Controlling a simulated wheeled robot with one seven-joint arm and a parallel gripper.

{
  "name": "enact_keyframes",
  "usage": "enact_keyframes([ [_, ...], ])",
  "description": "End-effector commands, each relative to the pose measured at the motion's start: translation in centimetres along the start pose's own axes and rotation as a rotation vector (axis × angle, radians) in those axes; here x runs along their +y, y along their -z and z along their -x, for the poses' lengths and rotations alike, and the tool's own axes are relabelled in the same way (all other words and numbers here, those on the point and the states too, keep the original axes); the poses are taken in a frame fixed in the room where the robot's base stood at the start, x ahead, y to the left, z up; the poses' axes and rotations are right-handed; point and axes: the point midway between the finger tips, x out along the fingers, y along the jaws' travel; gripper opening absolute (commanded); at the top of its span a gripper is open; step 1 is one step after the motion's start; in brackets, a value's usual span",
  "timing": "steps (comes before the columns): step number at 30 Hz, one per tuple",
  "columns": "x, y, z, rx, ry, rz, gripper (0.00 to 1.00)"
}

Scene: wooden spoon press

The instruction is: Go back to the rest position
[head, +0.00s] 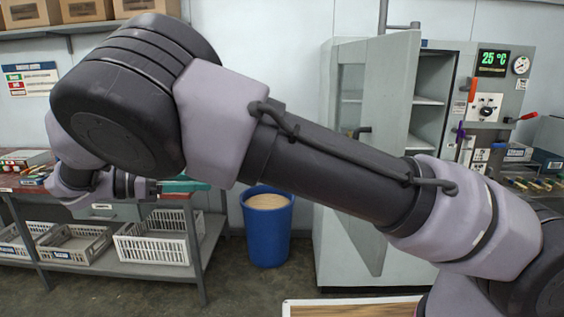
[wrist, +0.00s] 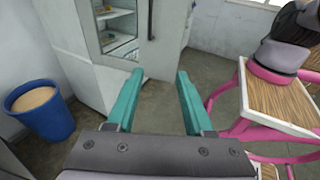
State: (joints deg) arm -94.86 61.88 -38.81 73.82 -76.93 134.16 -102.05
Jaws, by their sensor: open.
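My gripper (wrist: 160,100) shows in the wrist view with its two teal fingers apart and nothing between them. Behind the fingers are the grey floor and the lower part of a pale cabinet. In the head view my arm stretches across the picture from lower right to upper left, then bends down at the left. A teal part of my gripper (head: 184,185) shows there beside the workbench; its fingertips are not clear in that view.
A blue bin (head: 268,232) with tan contents stands on the floor. A pale cabinet (head: 372,150) has its door open, beside a panel reading 25 °C (head: 493,61). A workbench (head: 170,268) at left carries crates (head: 158,245). Floor between bin and cabinet is clear.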

Motion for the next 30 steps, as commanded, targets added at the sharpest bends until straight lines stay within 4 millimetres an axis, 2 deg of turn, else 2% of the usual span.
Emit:
enact_keyframes([
  [1,0.6,-0.9,-1.5,0.034,0.033,-0.007,0.52],
  [5,1.9,-3.0,-5.5,0.128,0.113,-0.037,0.52],
  [8,2.6,-5.0,-9.5,0.227,0.194,-0.079,0.52],
  [12,2.6,-8.4,-16.6,0.413,0.344,-0.187,0.52],
  [14,2.1,-9.7,-19.4,0.495,0.408,-0.248,0.52],
  [18,0.1,-12.5,-24.9,0.677,0.557,-0.42,0.52],
  [21,-2.0,-14.4,-28.0,0.797,0.661,-0.567,0.52],
  [27,-6.8,-18.0,-32.2,1.004,0.86,-0.911,0.52],
  [30,-9.4,-19.6,-33.5,1.087,0.955,-1.105,0.52],
])
